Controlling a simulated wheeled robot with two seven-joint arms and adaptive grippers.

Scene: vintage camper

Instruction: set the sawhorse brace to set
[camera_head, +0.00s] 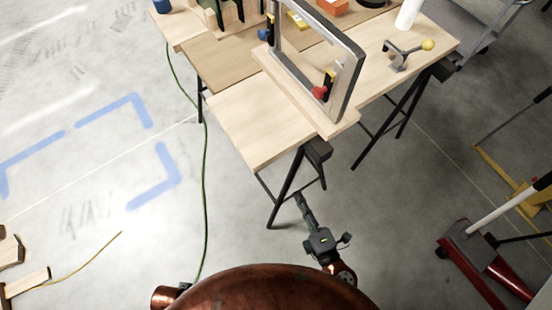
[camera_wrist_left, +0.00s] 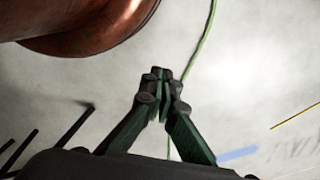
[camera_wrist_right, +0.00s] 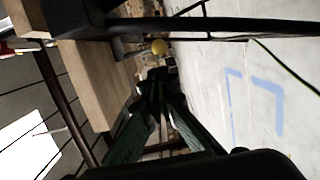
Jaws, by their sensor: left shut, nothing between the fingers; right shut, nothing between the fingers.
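The near sawhorse (camera_head: 287,188) has dark legs under the front corner of the wooden tabletop (camera_head: 245,125). Thin dark bars run low between its legs; I cannot tell which part is the brace or how it is set. My right gripper (camera_head: 299,198) is shut and empty, low beside the near sawhorse's legs. In the right wrist view its fingertips (camera_wrist_right: 155,76) are together, with a dark sawhorse bar (camera_wrist_right: 215,28) across the top. My left gripper (camera_wrist_left: 162,75) is shut and empty over bare floor in the left wrist view. The head view does not show its fingers.
A grey upright frame (camera_head: 352,85) and a lever with a yellow knob (camera_head: 428,45) stand on the tabletop. A green cable (camera_head: 205,170) lies on the floor left of the sawhorse. Red-based equipment (camera_head: 468,235) stands at the right. Open floor lies at the left.

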